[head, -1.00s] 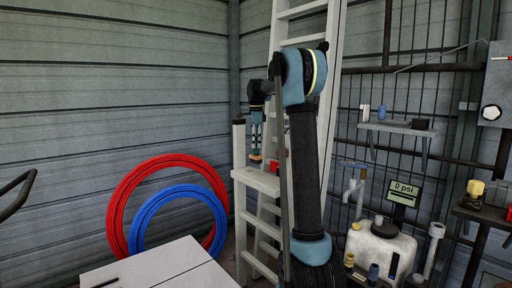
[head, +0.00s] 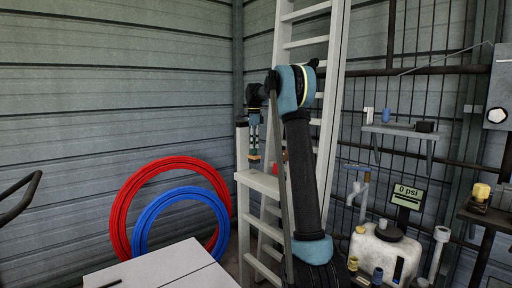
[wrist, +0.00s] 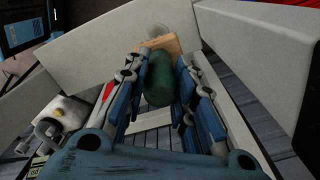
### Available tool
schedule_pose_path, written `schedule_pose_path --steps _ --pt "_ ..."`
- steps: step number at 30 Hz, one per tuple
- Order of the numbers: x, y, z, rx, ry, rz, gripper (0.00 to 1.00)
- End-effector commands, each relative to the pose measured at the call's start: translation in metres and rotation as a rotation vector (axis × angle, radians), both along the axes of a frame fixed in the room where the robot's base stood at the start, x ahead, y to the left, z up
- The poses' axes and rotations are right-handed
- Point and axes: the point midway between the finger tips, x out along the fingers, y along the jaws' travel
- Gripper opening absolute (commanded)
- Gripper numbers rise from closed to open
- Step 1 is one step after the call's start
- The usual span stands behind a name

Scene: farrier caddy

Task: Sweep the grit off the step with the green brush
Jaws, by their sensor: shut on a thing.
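The step is the pale top platform (head: 258,182) of a small white stepladder in the head view. Its pale surface also shows in the wrist view (wrist: 95,50). My gripper (head: 254,157) points down just over the step's left part. In the wrist view my gripper (wrist: 160,72) is shut on the green brush (wrist: 158,80), with blue fingers on both sides of its rounded green body. A tan end of the brush lies at or just above the pale board; contact is unclear.
A tall ladder (head: 335,120) stands close behind my arm. Red (head: 130,195) and blue (head: 142,222) hose coils lean on the left wall. A white tank (head: 390,250) and a small shelf (head: 400,129) are at the right. A white box top (head: 150,265) is in front.

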Motion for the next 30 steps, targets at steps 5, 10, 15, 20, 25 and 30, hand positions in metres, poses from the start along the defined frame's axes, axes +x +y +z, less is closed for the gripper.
schedule_pose_path --steps 5,10,15,20,25,30 --pt "0.001 0.0 0.0 0.0 0.0 0.0 0.0" --pt "0.001 0.0 -0.001 0.0 0.0 0.0 0.0" --pt "0.001 0.0 -0.009 0.0 0.0 0.0 0.0" --pt "0.001 0.0 -0.023 0.0 0.0 0.0 0.0" --pt "0.001 0.0 -0.039 0.0 0.0 0.0 0.0" --pt "0.0 0.0 -0.045 0.0 0.0 0.0 0.0"
